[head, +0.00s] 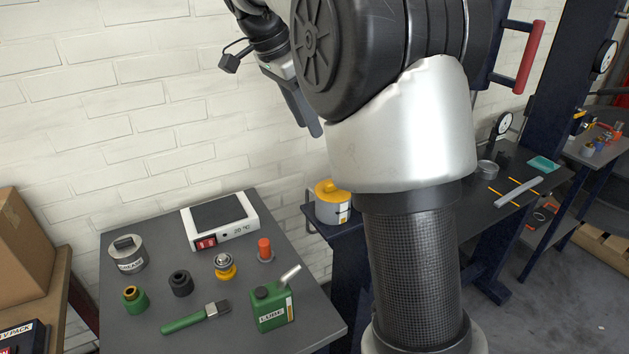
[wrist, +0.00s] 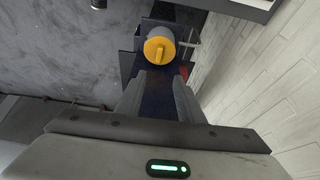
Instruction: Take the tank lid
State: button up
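The tank lid (head: 332,189) is yellow and round with a raised grip bar. It sits on top of a grey metal tank (head: 333,212), which stands on a dark blue bracket beside the left table, partly hidden by my arm. In the wrist view the lid (wrist: 159,50) shows from above, beyond the fingertips, with its grip bar pointing along the view. My gripper (wrist: 160,80) is open and empty, its two fingers apart and short of the lid. In the head view my gripper (head: 303,113) hangs above and left of the tank, against the wall.
The left table (head: 180,270) carries a hot plate (head: 219,219), a green lube can (head: 271,306), a brush (head: 196,317), a grease tin (head: 128,254) and several small parts. A dark workbench (head: 480,205) stands at right. The white brick wall (head: 130,110) is close behind my gripper.

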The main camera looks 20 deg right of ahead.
jog(key=b, duration=0.1)
send_over(331, 183)
jog(key=a, duration=0.2)
jog(key=f, duration=1.1)
jog(key=shift+w+d+f, duration=0.15)
jog(key=shift+d+f, duration=0.05)
jog(key=shift+d, duration=0.05)
jog(key=x, duration=0.5)
jog(key=shift+s+f, duration=0.15)
jog(key=shift+s, duration=0.1)
jog(key=shift+a, duration=0.1)
grip_shut()
